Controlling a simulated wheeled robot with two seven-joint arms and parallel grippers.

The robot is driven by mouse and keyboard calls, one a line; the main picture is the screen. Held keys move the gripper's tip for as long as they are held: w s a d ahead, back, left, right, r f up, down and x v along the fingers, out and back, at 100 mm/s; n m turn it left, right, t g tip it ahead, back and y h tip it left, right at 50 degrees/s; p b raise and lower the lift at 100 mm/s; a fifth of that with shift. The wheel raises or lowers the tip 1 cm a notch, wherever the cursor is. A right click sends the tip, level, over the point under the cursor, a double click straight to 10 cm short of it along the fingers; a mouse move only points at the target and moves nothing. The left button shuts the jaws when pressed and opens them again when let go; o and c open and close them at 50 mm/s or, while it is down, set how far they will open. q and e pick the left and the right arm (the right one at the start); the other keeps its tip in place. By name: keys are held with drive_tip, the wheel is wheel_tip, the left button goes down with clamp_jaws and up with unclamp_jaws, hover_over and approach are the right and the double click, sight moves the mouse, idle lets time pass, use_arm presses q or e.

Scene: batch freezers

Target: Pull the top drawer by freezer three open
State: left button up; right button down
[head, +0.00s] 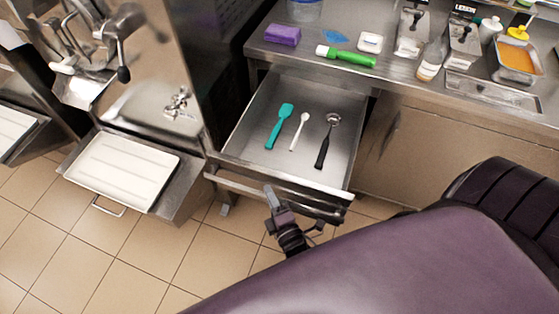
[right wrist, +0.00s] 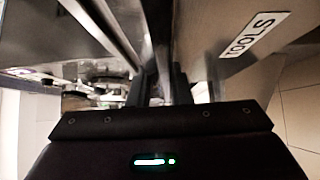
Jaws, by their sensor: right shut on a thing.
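The top drawer (head: 255,115) under the steel counter is pulled well out. Inside it lie a teal spatula (head: 279,126), a white spoon (head: 299,131) and a dark-handled scoop (head: 327,141). My right gripper (head: 272,196) is at the drawer's front and shut on its bar handle (head: 235,186). In the right wrist view the gripper fingers (right wrist: 160,88) close around the handle bar, beside a panel with a "TOOLS" label (right wrist: 254,35). My left gripper is not in the head view.
The freezer (head: 165,60) stands left of the drawer, with a white tray (head: 122,170) on a shelf at its front. The counter (head: 400,80) holds a purple sponge (head: 282,35), a green marker-like tube (head: 346,57) and an orange-filled pan (head: 517,60). Tiled floor (head: 150,255) is clear in front.

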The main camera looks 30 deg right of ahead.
drive_tip(key=s+a, duration=0.5)
drive_tip(key=a, duration=0.1)
drive_tip(key=shift+s+a+p, duration=0.25)
drive_tip(key=shift+s+p, duration=0.05)
drive_tip(key=c, duration=1.3)
unclamp_jaws()
drive_tip(key=s, duration=0.2)
drive_tip(key=s+b, duration=0.1)
drive_tip(key=s, duration=0.4)
drive_tip(key=shift+s+a, duration=0.3)
drive_tip(key=shift+s, duration=0.1)
drive_tip(key=shift+f, duration=0.1)
